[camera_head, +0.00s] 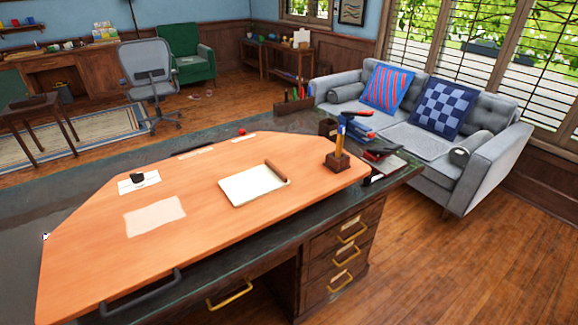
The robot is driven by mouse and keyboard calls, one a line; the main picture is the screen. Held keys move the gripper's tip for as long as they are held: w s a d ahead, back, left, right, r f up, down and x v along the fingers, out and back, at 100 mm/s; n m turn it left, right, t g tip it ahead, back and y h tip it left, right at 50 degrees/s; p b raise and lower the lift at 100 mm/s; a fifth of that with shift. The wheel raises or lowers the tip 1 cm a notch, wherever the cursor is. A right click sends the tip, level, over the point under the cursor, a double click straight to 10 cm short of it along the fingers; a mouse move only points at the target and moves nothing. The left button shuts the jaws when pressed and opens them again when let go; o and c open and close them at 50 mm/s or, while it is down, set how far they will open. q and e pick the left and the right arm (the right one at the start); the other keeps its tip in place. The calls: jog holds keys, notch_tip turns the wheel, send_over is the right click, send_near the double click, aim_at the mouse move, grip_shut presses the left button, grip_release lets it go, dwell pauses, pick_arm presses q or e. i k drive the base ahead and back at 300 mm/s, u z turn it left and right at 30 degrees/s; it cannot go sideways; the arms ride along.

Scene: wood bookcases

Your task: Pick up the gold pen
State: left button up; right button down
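A small brown wooden pen holder (336,162) stands upright near the right end of the orange-tan desk top. A slim gold-yellow pen (339,138) stands upright in it, close to a blue item (343,121). The two overlap, so their exact outlines are hard to tell. The pen's lower end is hidden in the holder. Neither of my grippers shows in the head view, so nothing is seen touching the pen.
The large desk (215,255) fills the foreground. A cream tray or pad (250,186) with a brown roll lies left of the holder. Books (362,131) and dark red-and-black items (380,154) crowd its right. A grey sofa (480,165) stands behind. Wooden floor (450,270) is clear at right.

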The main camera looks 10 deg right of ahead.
aim_at(341, 138)
jog(key=u, duration=3.4)
jog(key=k, duration=1.3)
jog(key=z, duration=1.9)
